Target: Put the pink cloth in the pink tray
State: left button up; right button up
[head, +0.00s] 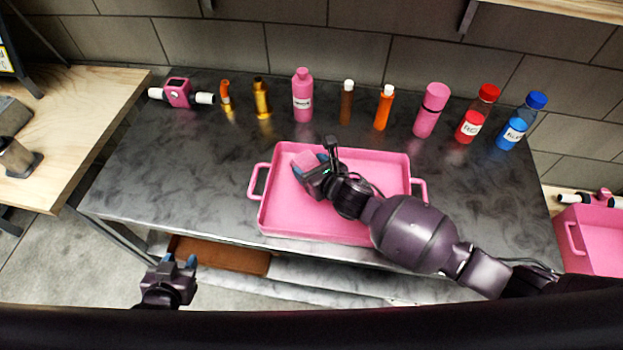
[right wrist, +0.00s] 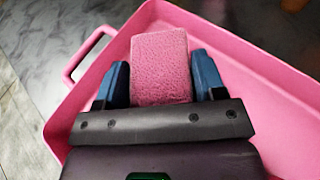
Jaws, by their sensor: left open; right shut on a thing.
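The pink tray (head: 290,215) lies on the dark table, with a handle on each short side. The pink cloth (head: 305,160) is a small folded block over the tray's left back part. My right gripper (head: 318,168) is shut on it. In the right wrist view the cloth (right wrist: 160,68) sits between the two blue fingertips, with the tray (right wrist: 245,75) beneath and around it. I cannot tell whether the cloth touches the tray floor. My left gripper (head: 180,264) is open and empty, in front of the table's front edge at the lower left.
Several bottles, such as a pink bottle (head: 302,98) and a red-capped bottle (head: 476,115), stand in a row along the table's back. A pink and white filter part (head: 178,93) lies at the back left. Another pink bin (head: 596,240) is at the right. The table's left part is clear.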

notch_tip(320, 180, down, 4)
jog(key=shift+f+b, duration=0.15)
jog(key=shift+b, duration=0.2)
jog(key=shift+f, duration=0.25)
jog(key=shift+f, duration=0.2)
jog(key=o, duration=0.9)
